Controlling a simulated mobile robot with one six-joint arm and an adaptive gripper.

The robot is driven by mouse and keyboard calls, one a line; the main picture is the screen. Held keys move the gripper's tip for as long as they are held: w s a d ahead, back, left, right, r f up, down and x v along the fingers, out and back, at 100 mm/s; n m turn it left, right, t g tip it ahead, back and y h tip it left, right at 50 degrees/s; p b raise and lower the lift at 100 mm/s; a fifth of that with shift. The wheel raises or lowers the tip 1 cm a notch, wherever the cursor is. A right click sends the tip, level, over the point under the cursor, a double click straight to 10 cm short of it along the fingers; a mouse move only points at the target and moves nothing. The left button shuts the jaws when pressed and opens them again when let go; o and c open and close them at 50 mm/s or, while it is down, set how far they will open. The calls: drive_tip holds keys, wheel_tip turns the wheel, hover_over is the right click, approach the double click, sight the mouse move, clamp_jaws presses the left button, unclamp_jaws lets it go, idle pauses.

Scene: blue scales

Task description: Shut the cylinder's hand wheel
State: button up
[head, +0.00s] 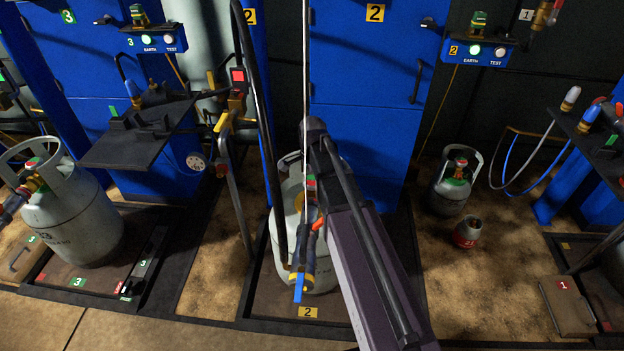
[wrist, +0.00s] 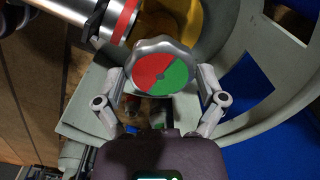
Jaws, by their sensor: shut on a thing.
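The hand wheel (wrist: 160,66) is a grey lobed knob with a red and green disc on top, red on the left and green on the right. My gripper (wrist: 162,76) is shut on it, with one finger on each side of the rim. The wheel sits inside the pale grey collar (wrist: 244,125) of the cylinder. In the head view the grey cylinder (head: 323,272) stands on scale 2 (head: 263,301). My arm hides much of the cylinder, the wheel and my gripper there.
A metal coupling with a red band (wrist: 124,20) lies close beside the wheel. A hose fitting with a blue lever (head: 298,289) hangs in front of the cylinder. Other cylinders stand at left (head: 75,220) and right (head: 450,193). A small red-and-grey canister (head: 467,233) stands on the floor.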

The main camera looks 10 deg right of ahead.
idle(0.3)
drive_tip(key=o, duration=0.8)
drive_tip(key=shift+n, duration=0.3)
